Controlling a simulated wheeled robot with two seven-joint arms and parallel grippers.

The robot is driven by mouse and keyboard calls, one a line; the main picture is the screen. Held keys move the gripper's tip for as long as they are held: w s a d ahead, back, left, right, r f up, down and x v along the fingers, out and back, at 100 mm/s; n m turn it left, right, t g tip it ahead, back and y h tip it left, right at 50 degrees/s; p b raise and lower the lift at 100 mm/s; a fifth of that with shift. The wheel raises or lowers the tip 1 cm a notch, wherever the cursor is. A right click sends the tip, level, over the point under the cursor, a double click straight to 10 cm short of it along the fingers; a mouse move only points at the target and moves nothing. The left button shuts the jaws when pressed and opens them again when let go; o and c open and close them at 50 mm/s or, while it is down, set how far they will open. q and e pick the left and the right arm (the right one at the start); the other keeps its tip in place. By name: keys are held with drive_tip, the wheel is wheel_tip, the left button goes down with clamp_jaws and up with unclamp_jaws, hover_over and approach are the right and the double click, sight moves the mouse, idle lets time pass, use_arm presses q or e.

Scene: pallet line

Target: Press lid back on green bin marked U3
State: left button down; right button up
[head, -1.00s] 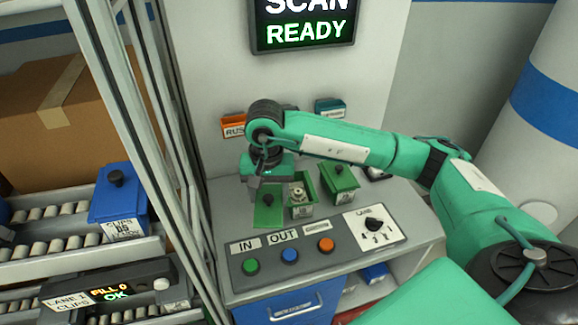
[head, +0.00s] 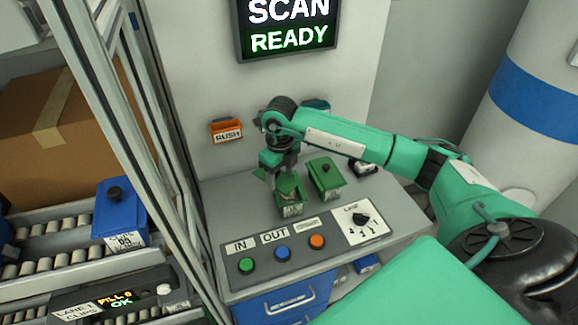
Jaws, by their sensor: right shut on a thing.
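An open green bin (head: 292,208) with a white label stands on the grey bench; its marking is too small to read. My right gripper (head: 278,172) is shut on a green lid (head: 287,184) just above this bin. The lid appears tilted over the bin's opening, and part of the inside still shows. I cannot tell whether lid and rim touch. A second green bin (head: 325,178) stands to the right with its lid and dark knob on. My left gripper is not in view.
A control panel (head: 300,240) with green, blue and orange buttons and a dial lies in front of the bins. An orange RUSH bin (head: 226,130) is on the wall behind. A blue lidded bin (head: 121,211) sits on the rollers at left, beyond a metal post.

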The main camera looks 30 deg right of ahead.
drive_tip(key=m, duration=0.1)
drive_tip(key=d+m, duration=0.1)
drive_tip(key=m, duration=0.1)
drive_tip(key=d+m, duration=0.1)
drive_tip(key=m, duration=0.1)
drive_tip(key=shift+w+d+f+p, duration=0.2)
drive_tip(key=shift+f+p, duration=0.05)
drive_tip(key=shift+p, duration=0.15)
drive_tip(key=shift+w+d+f+m, duration=0.15)
drive_tip(key=shift+d+m, duration=0.25)
drive_tip(key=shift+m, duration=0.6)
drive_tip(key=shift+f+b, duration=1)
drive_tip(key=shift+f, duration=1.1)
drive_tip(key=shift+f+b, duration=0.6)
drive_tip(key=shift+f, duration=0.1)
drive_tip(key=shift+f+b, duration=0.1)
drive_tip(key=shift+b, duration=0.25)
drive_tip(key=o, duration=1.4)
